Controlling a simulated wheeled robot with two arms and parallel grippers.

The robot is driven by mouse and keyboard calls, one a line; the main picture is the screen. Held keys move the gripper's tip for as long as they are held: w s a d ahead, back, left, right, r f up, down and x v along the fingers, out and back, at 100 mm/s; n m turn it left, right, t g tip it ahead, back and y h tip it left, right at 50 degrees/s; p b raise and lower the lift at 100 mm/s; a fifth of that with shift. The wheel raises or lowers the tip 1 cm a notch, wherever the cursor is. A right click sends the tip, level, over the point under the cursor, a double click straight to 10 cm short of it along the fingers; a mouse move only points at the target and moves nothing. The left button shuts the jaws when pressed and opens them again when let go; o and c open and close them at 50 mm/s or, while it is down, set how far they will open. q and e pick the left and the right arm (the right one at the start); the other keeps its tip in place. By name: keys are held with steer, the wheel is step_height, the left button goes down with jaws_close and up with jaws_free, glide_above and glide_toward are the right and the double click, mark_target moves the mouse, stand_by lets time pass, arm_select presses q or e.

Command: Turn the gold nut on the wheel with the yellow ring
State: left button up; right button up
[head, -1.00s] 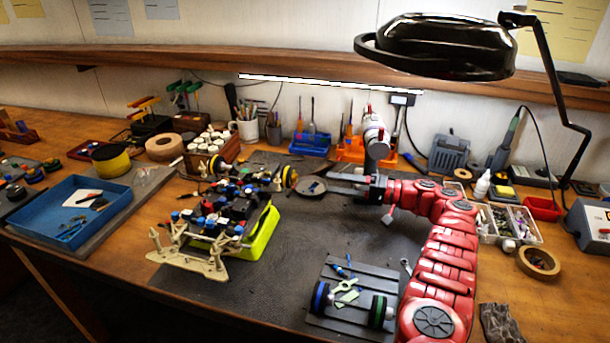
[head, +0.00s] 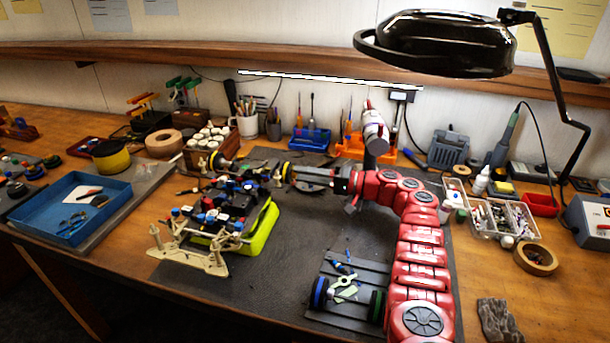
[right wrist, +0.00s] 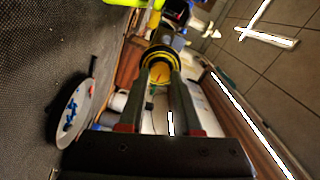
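The car chassis (head: 225,205) stands on a bright yellow-green stand (head: 262,232) on the dark mat. A black wheel with a yellow ring (head: 286,172) is on its far right corner. My right gripper (head: 296,172) points left at this wheel, its fingertips close to the wheel's outer face. In the right wrist view the wheel (right wrist: 160,53) lies straight ahead, and the two fingers (right wrist: 160,75) are apart with its yellowish centre between their tips. Whether they touch the nut I cannot tell. My left gripper is not in view.
A blue tray (head: 112,212) lies at left. A grey rack (head: 340,322) with spare wheels is in front. Parts boxes (head: 500,222) and a lamp (head: 440,40) are at right. The mat's middle is clear.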

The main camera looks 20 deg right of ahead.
jaws_close()
steer(key=n+p, duration=0.2)
steer(key=n, duration=0.5)
steer(key=n+p, duration=0.1)
steer(key=n, duration=0.6)
steer(key=shift+s+a+p, duration=0.15)
steer(key=shift+p, duration=0.25)
steer(key=shift+r+n+b, duration=0.1)
steer(key=shift+n+b, duration=0.5)
steer(key=shift+n, duration=1.3)
